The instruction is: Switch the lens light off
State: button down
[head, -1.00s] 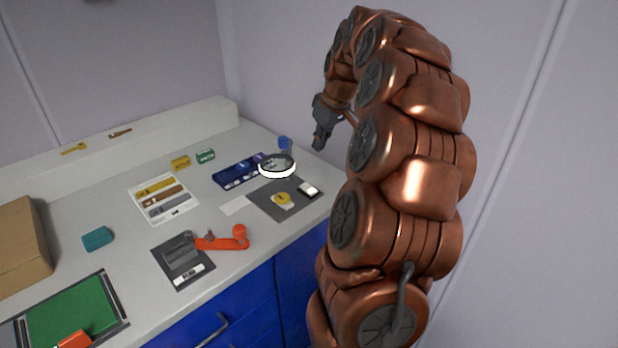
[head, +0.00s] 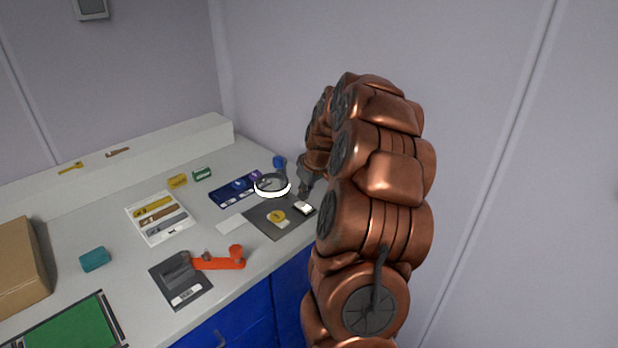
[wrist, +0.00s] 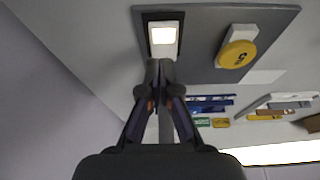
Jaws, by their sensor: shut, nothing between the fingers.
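The lens light is a round magnifier with a dark rim and a glowing white ring (head: 272,194), near the back right of the bench. A small switch with a bright white face (head: 304,208) sits at the right corner of a dark grey mat (head: 268,231). In the wrist view the switch (wrist: 164,36) is just beyond my fingertips. My gripper (head: 303,194) points down by the switch, shut and empty; its fingertips also show in the wrist view (wrist: 160,66). I cannot tell whether they touch the switch.
A yellow round piece (head: 277,217) lies on the mat beside the switch. A blue case (head: 236,189) is left of the lens. A red-handled tool (head: 220,263) lies further forward. The wall is close behind the bench at the right.

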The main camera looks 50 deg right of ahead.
jog(key=shift+w+f, duration=0.1)
jog(key=shift+f, duration=0.65)
jog(key=shift+w+f+g, duration=0.2)
jog(key=shift+f+g, duration=0.15)
jog(key=shift+g, duration=0.15)
jog(key=shift+s, duration=0.1)
jog(key=shift+s+b, duration=0.2)
jog(key=shift+b, duration=0.15)
jog(key=shift+s+b, duration=0.3)
jog(key=shift+s, duration=0.3)
